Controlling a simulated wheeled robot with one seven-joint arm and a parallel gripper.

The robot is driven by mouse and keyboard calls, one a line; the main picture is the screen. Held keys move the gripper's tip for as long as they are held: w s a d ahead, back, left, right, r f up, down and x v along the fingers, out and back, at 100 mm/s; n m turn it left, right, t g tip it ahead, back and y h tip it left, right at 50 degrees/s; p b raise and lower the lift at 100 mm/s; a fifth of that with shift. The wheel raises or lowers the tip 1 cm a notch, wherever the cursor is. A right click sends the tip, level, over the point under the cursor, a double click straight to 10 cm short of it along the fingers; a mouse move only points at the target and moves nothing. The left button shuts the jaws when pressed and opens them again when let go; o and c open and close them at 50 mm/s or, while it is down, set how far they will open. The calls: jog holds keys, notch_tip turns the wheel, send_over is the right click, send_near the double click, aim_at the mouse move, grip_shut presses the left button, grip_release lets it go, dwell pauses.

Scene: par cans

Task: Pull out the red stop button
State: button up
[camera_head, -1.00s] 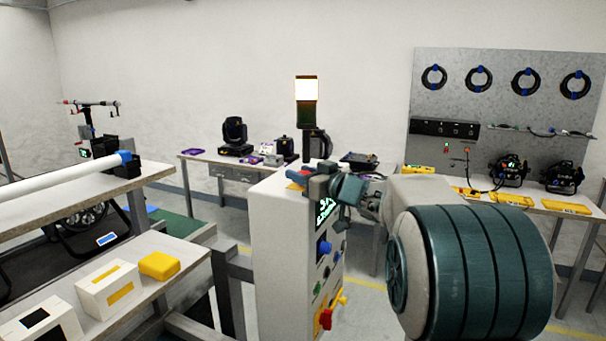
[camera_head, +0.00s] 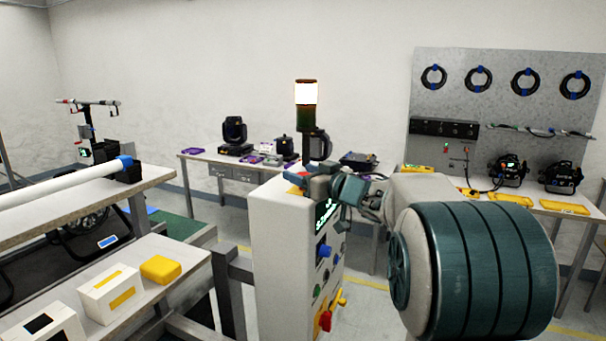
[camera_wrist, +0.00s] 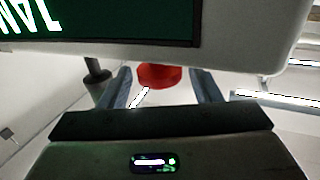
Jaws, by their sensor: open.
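The red stop button (camera_wrist: 160,77) is a round red knob in the wrist view, between my two open fingers. A bit of red (camera_head: 299,175) shows at the top of the white control cabinet (camera_head: 277,265) in the head view, beside my gripper (camera_head: 313,182). In the wrist view my gripper (camera_wrist: 162,88) has one finger on each side of the knob, with gaps. I cannot tell how deep the knob sits between the fingers. The button's base is hidden.
The cabinet's front has a green display (camera_head: 326,212), which also shows in the wrist view (camera_wrist: 110,22), and several knobs. A lit signal tower (camera_head: 306,93) stands just behind my gripper. A shelf unit (camera_head: 150,250) is at left. Tables with equipment line the back wall.

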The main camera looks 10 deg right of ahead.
jog(key=b+v, duration=0.2)
jog(key=v, duration=1.1)
jog(key=shift+s, duration=0.3)
jog(key=shift+w+d+t+h, duration=0.1)
jog(key=shift+t+h, duration=0.2)
jog(key=s+d+f+m+g+h, duration=0.2)
jog(key=s+f+m+g+h, duration=0.2)
jog(key=s+f+m+h, duration=0.65)
jog(key=s+a+f+n+g, duration=0.2)
jog(key=s+a+f+g, duration=0.2)
jog(key=s+f, duration=0.3)
jog(key=s+a+f+n+g+y, duration=0.1)
jog(key=s+a+f+g, duration=0.3)
jog(key=s, duration=0.4)
notch_tip(320, 180, down, 3)
jog(key=shift+s+a+r+n+g, duration=0.15)
jog(key=shift+s+a+n+g, duration=0.15)
jog(key=shift+a+n, duration=0.35)
jog(key=shift+y, duration=0.25)
